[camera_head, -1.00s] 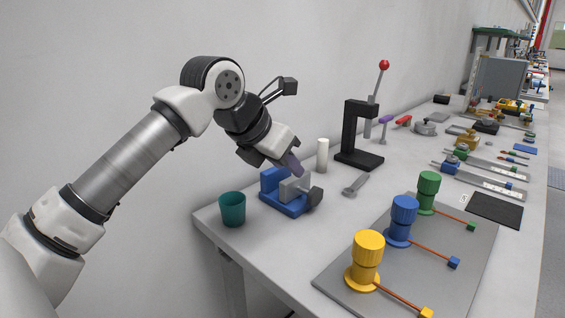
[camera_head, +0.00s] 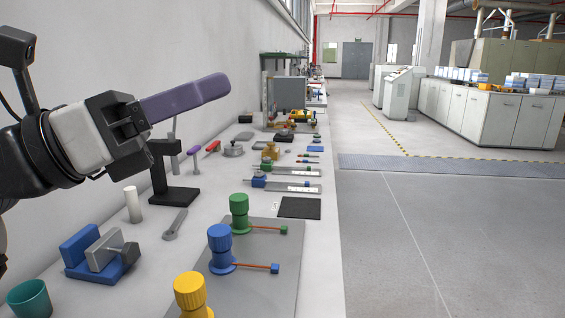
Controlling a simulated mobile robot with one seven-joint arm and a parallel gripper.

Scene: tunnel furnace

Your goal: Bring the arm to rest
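My gripper (camera_head: 185,99) is raised at the upper left, over the wall side of the bench, and points right. It has a white body, a black mount and a long purple finger-like piece. From this side only one purple shape shows, so I cannot tell whether the fingers are apart or together. No separate object is clearly seen in it.
On the bench are a blue-grey vise (camera_head: 101,253), a teal cup (camera_head: 30,299), a white cylinder (camera_head: 132,205) and a grey wrench (camera_head: 175,224). Yellow (camera_head: 190,293), blue (camera_head: 220,249) and green (camera_head: 239,213) knobs stand on a grey plate (camera_head: 282,239). Open floor (camera_head: 440,230) lies to the right.

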